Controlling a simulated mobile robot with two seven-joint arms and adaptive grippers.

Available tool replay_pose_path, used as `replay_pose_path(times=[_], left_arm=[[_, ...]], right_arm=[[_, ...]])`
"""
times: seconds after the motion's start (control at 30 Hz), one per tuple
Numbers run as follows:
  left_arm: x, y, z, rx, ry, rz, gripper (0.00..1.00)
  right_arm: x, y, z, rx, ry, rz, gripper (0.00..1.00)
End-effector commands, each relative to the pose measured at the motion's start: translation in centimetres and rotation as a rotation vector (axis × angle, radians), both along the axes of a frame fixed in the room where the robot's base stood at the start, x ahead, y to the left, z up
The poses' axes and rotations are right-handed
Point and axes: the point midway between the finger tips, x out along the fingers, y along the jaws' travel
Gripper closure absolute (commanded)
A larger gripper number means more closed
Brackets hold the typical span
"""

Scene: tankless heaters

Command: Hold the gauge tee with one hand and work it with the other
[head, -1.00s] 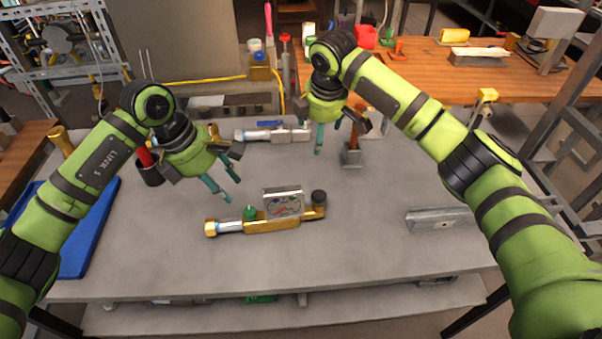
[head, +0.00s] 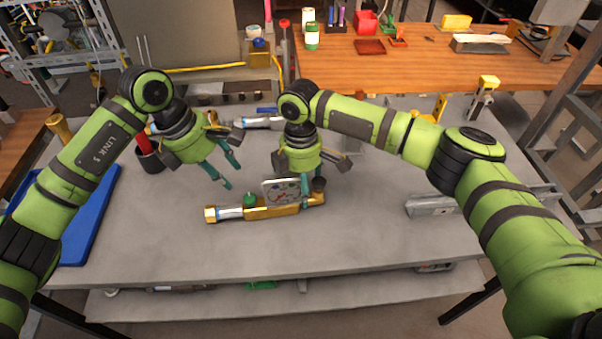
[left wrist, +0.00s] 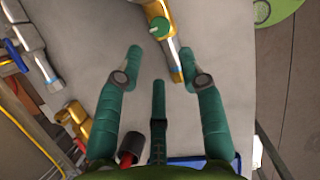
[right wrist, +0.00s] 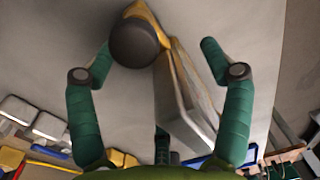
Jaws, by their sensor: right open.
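The gauge tee (head: 272,212) lies on the grey bench, with a brass body, a silver section at left, a green knob, an upright square dial gauge (head: 281,191) and a dark round cap (head: 319,184) at right. My left gripper (head: 231,176) is open and empty, above and behind the tee's left part; the left wrist view shows the green knob (left wrist: 160,27) beyond its fingers. My right gripper (head: 318,188) is open at the tee's right end. In the right wrist view the dark cap (right wrist: 134,42) lies between its spread fingers, nearer the left one. I cannot tell whether they touch.
A steel valve (head: 262,122) lies behind the grippers. A black cup (head: 149,157) with a red-handled item and a blue tray (head: 92,220) are at left. A grey metal bar (head: 432,206) lies at right, partly behind my right arm. The bench front is clear.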

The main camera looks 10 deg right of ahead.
Motion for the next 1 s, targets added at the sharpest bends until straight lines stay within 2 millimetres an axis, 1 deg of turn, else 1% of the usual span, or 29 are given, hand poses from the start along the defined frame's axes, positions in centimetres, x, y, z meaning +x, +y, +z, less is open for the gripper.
replay_pose_path(times=[0.27,0.37,0.4,0.47,0.5,0.63,0.67,0.7,0.9,1.0], left_arm=[[0.0,0.0,0.0,0.000,0.000,0.000,0.61],[0.0,0.0,0.0,0.000,0.000,0.000,0.61],[0.0,0.0,0.0,0.000,0.000,0.000,0.61],[0.0,0.0,0.0,0.000,0.000,0.000,0.61],[0.0,0.0,0.0,0.000,0.000,0.000,0.61],[0.0,0.0,0.0,0.000,0.000,0.000,0.61],[0.0,0.0,0.0,0.000,0.000,0.000,0.53],[0.0,0.1,0.1,-0.002,0.000,0.006,0.48],[0.1,1.7,1.6,-0.039,0.025,0.104,0.48],[0.0,1.5,1.3,-0.046,0.033,0.114,0.48]], right_arm=[[0.0,0.0,-0.2,0.000,0.000,0.000,0.20],[0.0,0.0,-0.2,0.001,0.000,0.000,0.56],[0.0,0.0,-0.2,0.001,-0.001,0.000,0.72],[0.0,0.0,-0.2,0.001,0.000,0.000,0.96],[0.0,0.0,-0.2,0.001,0.000,0.000,1.00],[-0.1,0.0,-0.3,0.000,0.003,0.000,1.00],[-0.1,0.0,-0.3,0.000,0.003,0.001,1.00],[-0.1,0.0,-0.3,-0.001,0.004,0.001,1.00],[-0.2,0.0,-0.4,-0.002,0.007,0.001,1.00],[-0.3,0.0,-0.5,-0.002,0.008,0.002,1.00]])
